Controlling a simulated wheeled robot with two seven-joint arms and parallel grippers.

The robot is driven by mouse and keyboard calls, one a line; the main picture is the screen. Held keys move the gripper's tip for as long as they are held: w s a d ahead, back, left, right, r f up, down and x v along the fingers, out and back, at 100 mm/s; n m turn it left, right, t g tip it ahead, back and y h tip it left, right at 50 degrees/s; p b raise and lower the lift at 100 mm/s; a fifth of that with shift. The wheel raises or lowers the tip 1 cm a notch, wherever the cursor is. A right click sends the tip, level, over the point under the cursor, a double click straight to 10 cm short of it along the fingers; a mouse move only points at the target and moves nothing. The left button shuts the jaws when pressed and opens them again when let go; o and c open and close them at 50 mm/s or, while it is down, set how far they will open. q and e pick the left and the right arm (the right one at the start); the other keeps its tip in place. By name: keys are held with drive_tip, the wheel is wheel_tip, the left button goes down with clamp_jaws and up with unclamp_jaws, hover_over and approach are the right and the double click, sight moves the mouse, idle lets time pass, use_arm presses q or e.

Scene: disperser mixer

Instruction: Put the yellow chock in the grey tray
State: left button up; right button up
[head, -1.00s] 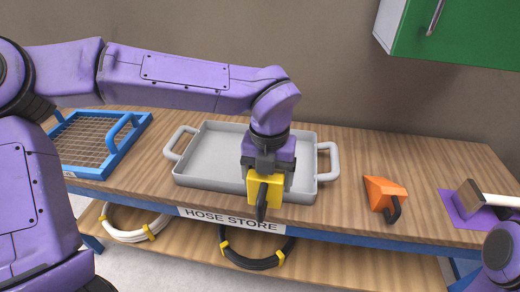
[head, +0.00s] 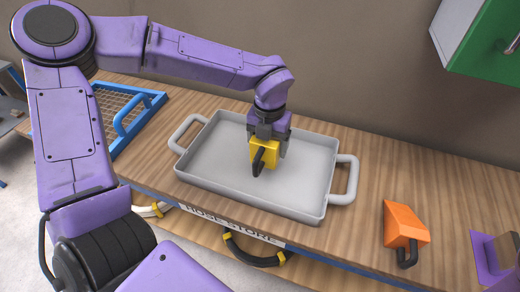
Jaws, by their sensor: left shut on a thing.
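The yellow chock (head: 264,152) is a small block with a black handle, seen near the middle of the head view. My left gripper (head: 266,138) is shut on it and points down. The grey tray (head: 210,180) is a shallow rectangular pan with a loop handle at each end, on the wooden bench. The chock shows in front of the tray's inner floor, within its rim. I cannot tell whether it touches the floor. My right gripper is not in view.
An orange chock (head: 402,225) with a black handle stands right of the tray. A blue-framed wire basket (head: 125,115) is on the left. A green cabinet (head: 490,45) hangs at upper right. Coiled hoses lie below the bench.

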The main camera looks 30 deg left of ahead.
use_arm(q)
drive_tip(key=a+f, duration=0.1)
drive_tip(key=f, duration=0.1)
drive_tip(key=w+a+f, duration=0.1)
drive_tip(key=a+f, duration=0.1)
drive_tip(key=shift+a+f+p, duration=0.1)
drive_tip(key=shift+f+p, duration=0.1)
drive_tip(key=shift+p, duration=0.15)
wheel_tip(320, 180, down, 2)
drive_tip(key=shift+f, duration=0.25)
drive_tip(key=shift+w+f, duration=0.15)
drive_tip(key=o, duration=1.4)
drive_tip(key=shift+f, duration=0.1)
wheel_tip(320, 180, up, 12)
drive_tip(key=shift+r, duration=0.2)
